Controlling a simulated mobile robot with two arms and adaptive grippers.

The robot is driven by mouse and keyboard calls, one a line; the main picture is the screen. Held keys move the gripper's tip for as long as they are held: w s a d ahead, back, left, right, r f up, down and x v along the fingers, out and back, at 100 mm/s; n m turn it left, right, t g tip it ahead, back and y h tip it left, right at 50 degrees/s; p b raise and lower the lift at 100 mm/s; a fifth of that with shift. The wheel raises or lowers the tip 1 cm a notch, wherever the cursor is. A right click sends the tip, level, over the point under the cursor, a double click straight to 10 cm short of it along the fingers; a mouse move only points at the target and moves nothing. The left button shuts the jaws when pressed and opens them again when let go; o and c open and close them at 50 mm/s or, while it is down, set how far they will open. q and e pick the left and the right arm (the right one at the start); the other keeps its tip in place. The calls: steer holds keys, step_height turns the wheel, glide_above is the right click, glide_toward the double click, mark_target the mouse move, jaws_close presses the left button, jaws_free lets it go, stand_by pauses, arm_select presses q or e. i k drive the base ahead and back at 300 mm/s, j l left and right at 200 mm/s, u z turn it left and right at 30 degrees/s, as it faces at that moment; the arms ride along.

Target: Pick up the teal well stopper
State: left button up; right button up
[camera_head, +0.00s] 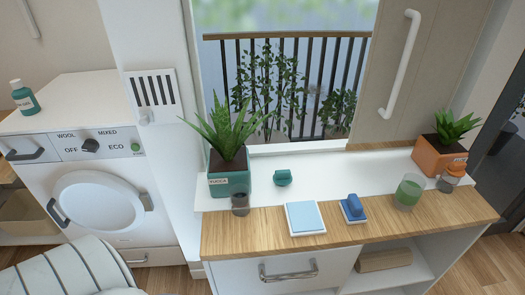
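A small teal piece (282,177), which looks like the well stopper, sits on the white sill strip behind the wooden counter. It is just right of the teal planter (230,182) and stands apart from it. It is small in this view, so its exact shape is hard to tell. Neither of my grippers shows in the head view, and nothing is touching the teal piece.
On the counter (270,243) are a small dark glass (240,205), a light blue pad (305,217), a blue-handled block (353,208) and a green-filled glass (409,190). An orange planter (438,160) stands far right. A washing machine (95,165) is at left. Striped pale shape bottom left.

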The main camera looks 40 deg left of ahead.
mark_target(281, 177)
steer(key=j+u, duration=0.1)
steer(key=u, duration=0.9)
